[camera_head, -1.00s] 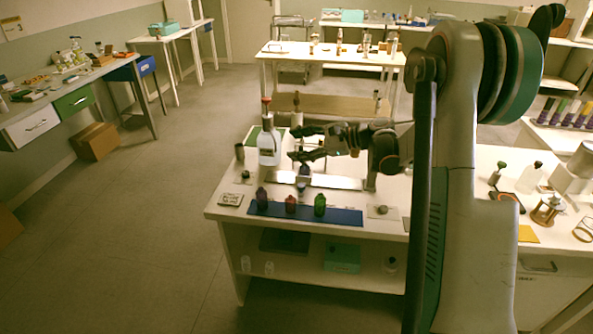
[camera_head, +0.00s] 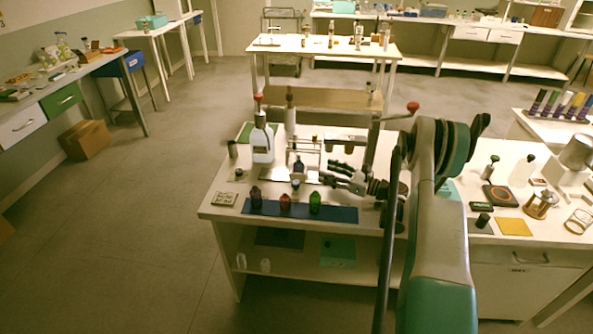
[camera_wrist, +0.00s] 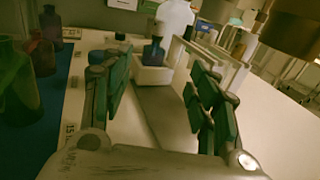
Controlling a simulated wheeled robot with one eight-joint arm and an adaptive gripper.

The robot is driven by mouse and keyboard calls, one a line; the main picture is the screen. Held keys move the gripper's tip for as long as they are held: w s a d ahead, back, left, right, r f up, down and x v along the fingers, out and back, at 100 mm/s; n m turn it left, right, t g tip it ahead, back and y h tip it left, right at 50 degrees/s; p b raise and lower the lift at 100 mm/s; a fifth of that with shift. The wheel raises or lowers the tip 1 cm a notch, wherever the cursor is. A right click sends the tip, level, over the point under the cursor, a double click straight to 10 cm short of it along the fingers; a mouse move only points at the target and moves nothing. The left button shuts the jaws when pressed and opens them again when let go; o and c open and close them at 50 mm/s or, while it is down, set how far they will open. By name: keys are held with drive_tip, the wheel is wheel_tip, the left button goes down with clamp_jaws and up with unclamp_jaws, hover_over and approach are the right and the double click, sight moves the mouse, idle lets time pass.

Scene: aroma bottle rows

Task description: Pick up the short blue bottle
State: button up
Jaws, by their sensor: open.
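The short blue bottle (camera_head: 298,166) stands left of my gripper, behind the row of coloured bottles. In the wrist view the blue bottle (camera_wrist: 154,52) has a dark cap and its base is in or behind a small white block (camera_wrist: 151,76). My gripper (camera_head: 326,171) is low over the table, pointing left. In the wrist view my gripper (camera_wrist: 157,70) is open, with nothing between its fingers. The bottle lies ahead of the gap, apart from both fingers.
A blue mat (camera_head: 342,214) holds purple (camera_head: 255,197), red (camera_head: 285,202) and green (camera_head: 315,203) bottles in front. A large white bottle (camera_head: 262,145) stands behind left. A metal frame (camera_head: 340,140) stands behind my gripper.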

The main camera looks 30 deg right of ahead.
sight(300, 163)
drive_tip(key=b+x, duration=0.1)
drive_tip(key=x, duration=0.6)
drive_tip(key=shift+w+a+b, duration=0.1)
drive_tip(key=shift+a+b, duration=0.1)
drive_tip(key=shift+b, duration=0.15)
drive_tip(key=b+x, duration=0.1)
drive_tip(key=x, duration=0.1)
drive_tip(key=b+x, duration=0.1)
drive_tip(key=x, duration=0.1)
drive_tip(key=shift+a+f, duration=0.1)
drive_tip(key=shift+a, duration=0.3)
drive_tip(key=shift+w+a+b, duration=0.2)
drive_tip(key=shift+w+b, duration=0.1)
drive_tip(key=shift+w, duration=0.1)
drive_tip(key=c, duration=1.2)
